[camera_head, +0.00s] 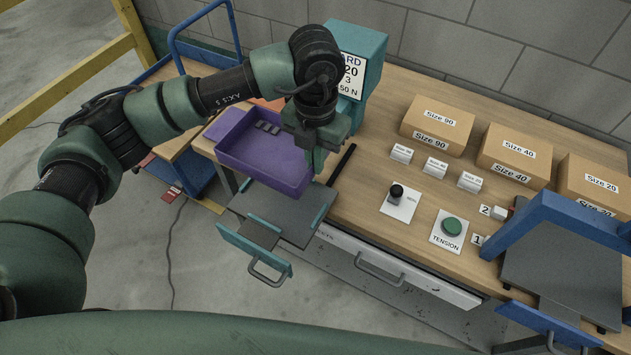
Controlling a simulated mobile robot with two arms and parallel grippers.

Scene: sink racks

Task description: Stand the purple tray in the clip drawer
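My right gripper is not in view.
A teal machine (366,50) stands behind my gripper; a grey plate (285,212) with teal edges juts out in front. Cardboard boxes (437,128) line the back. A green button (452,227) and black knob (396,192) sit mid-bench. A blue-framed fixture (560,215) stands right.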

